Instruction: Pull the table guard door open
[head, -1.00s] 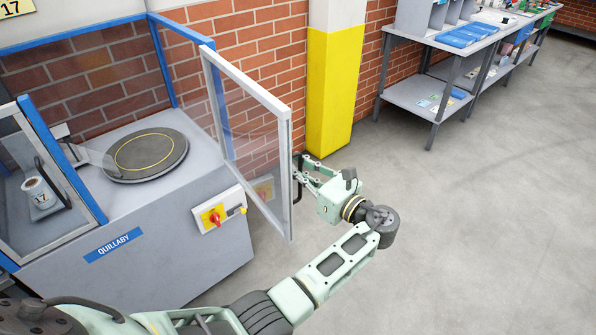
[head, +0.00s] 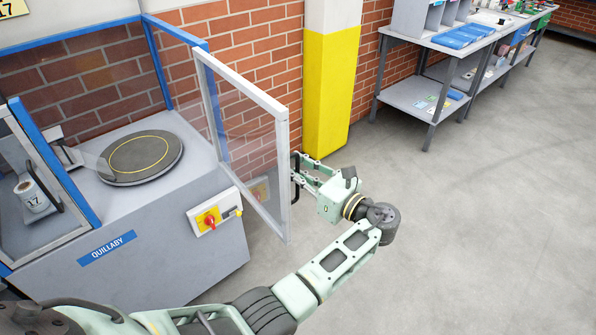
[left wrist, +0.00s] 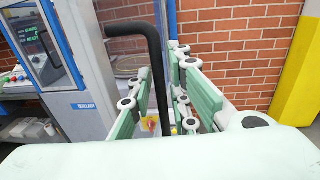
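The table guard door (head: 243,135) is a clear panel in a pale frame, hinged at a blue post. It stands swung outward from the blue-framed machine. Its black bar handle (left wrist: 155,45) is on the outer edge. My left gripper (head: 299,169) is at that handle. In the left wrist view its green fingers (left wrist: 160,98) stand apart on either side of the bar, with gaps visible; contact is hard to tell. My right gripper is not in view.
The grey machine (head: 150,265) holds a round turntable (head: 141,158) and a red-knob switch panel (head: 214,214). A yellow-and-white pillar (head: 331,90) stands behind the gripper. A workbench (head: 425,92) is at the back right. The floor (head: 480,230) on the right is clear.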

